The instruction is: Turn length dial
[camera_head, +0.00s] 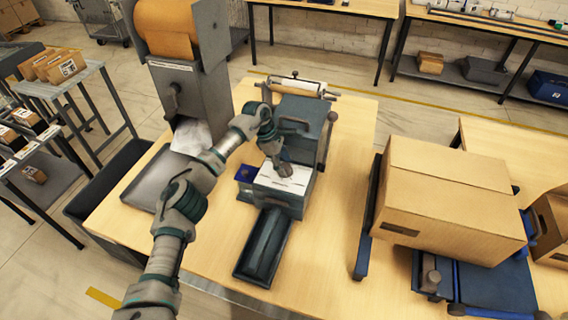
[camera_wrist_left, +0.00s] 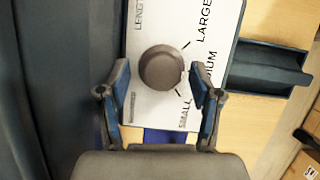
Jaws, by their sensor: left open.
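The length dial (camera_wrist_left: 162,67) is a round dark grey knob on a white panel (camera_wrist_left: 150,120) printed LENGTH, SMALL, MEDIUM and LARGE, with tick marks around the knob. The panel also shows on top of the dark teal machine (camera_head: 298,120) in the head view. My left gripper (camera_head: 282,168) is over this panel and hides most of the dial there. In the left wrist view my left gripper (camera_wrist_left: 160,70) is open, with one finger on each side of the dial and a visible gap to each. The dial's exact setting is hard to read. My right gripper is not in view.
A teal chute (camera_head: 262,245) runs from the machine toward the table's front. A tall grey dispenser with an orange roll (camera_head: 166,28) stands at the left. A large cardboard box (camera_head: 445,195) sits at the right. The wooden table (camera_head: 325,240) between is bare.

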